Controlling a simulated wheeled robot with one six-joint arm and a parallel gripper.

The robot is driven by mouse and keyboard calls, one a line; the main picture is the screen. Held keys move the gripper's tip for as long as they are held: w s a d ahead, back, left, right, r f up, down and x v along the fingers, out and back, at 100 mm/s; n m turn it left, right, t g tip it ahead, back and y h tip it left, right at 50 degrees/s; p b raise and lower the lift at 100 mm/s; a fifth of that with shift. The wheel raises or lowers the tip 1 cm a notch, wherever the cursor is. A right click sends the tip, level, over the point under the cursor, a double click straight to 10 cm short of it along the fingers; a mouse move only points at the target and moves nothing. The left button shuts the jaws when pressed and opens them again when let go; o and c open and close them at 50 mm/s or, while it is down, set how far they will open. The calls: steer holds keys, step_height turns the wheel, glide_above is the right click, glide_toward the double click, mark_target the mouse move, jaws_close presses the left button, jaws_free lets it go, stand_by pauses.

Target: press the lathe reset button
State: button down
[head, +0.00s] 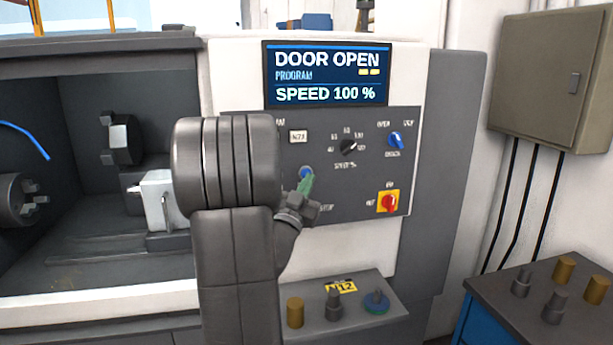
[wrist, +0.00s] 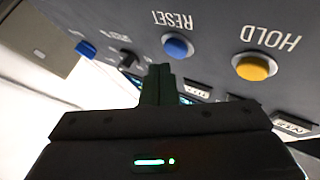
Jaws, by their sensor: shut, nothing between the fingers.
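The blue round reset button (head: 305,171) is on the lathe's dark control panel (head: 345,192). It also shows in the wrist view (wrist: 177,47), beside the upside-down label RESET. My gripper (head: 308,183) is shut and empty, its green fingers pointing at the panel just below the button in the head view. In the wrist view the closed fingertips (wrist: 160,72) are close to the button's edge. I cannot tell whether they touch it. The display (head: 326,75) above the panel reads DOOR OPEN, PROGRAM and SPEED 100 %.
A yellow HOLD button (wrist: 254,66) is close to RESET. The panel also has a black speed knob (head: 348,146), a blue selector (head: 396,140) and a red switch (head: 389,202) on a yellow plate. My arm hides the panel's left part.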

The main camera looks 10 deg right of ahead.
steer(key=s+b, duration=0.2)
steer(key=s, duration=0.3)
steer(key=shift+d, duration=0.1)
steer(key=shift+w, duration=0.15)
stand_by(1.2)
steer(key=p, duration=0.3)
steer(key=w+p, duration=0.1)
steer(key=p, duration=0.1)
steer(key=shift+w+r+p, duration=0.2)
steer(key=shift+r+p, duration=0.05)
steer(key=shift+p, duration=0.15)
steer(key=s, duration=0.1)
steer(key=s+b, duration=0.1)
steer(key=s, duration=0.1)
steer(key=s+b, duration=0.1)
steer(key=s, duration=0.1)
steer(key=shift+s+f, duration=0.25)
steer(key=shift+w, duration=0.15)
